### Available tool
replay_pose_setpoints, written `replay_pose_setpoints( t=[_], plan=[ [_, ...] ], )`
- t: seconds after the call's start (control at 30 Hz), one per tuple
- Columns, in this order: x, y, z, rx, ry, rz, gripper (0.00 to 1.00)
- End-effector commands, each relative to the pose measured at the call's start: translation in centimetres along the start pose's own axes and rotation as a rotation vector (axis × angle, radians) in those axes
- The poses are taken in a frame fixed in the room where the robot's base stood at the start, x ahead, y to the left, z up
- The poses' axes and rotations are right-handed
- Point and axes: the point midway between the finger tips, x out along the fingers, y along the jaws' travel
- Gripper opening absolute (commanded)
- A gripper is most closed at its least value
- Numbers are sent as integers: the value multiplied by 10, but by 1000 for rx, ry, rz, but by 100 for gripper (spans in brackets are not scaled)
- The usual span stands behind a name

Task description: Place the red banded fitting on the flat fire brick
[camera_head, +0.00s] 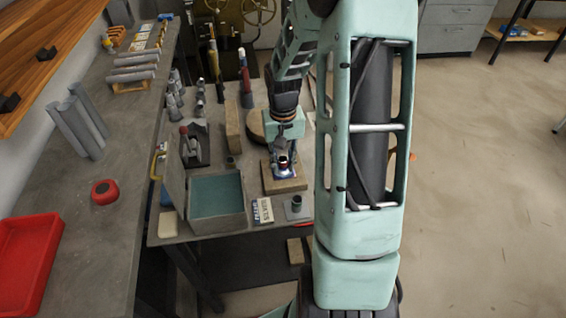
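My gripper (284,162) points down over the flat fire brick (289,185), a tan slab lying near the right edge of the lower table. A small fitting with a dark top and a reddish band (283,160) shows between the fingertips. Its pale lower end is at or just above the brick's top face; I cannot tell whether it touches. The fingers are close around it, but the view is too small to show whether they grip it.
A grey bin with a teal inside (244,222) stands left of the brick. In front are small boxes (262,210) and a dark green-topped fitting (296,202) on a grey plate. A tall tan brick (232,127) and a round brown block (255,122) stand behind.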

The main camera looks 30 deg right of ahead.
Motion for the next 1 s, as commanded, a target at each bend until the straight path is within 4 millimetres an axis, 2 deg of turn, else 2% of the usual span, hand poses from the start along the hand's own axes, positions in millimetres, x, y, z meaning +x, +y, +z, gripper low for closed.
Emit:
replay_pose_setpoints(
  t=[0.03, 0.13, 0.37, 0.53, 1.0],
  plan=[
    [0, 0, 0, 0, 0, 0, 29],
    [0, 0, 0, 0, -1, 0, 37],
    [0, 0, 0, 0, -1, 0, 37],
    [-10, 0, -1, 0, 2, 1, 37],
    [-103, 0, -1, 0, 3, 1, 37]
  ],
)
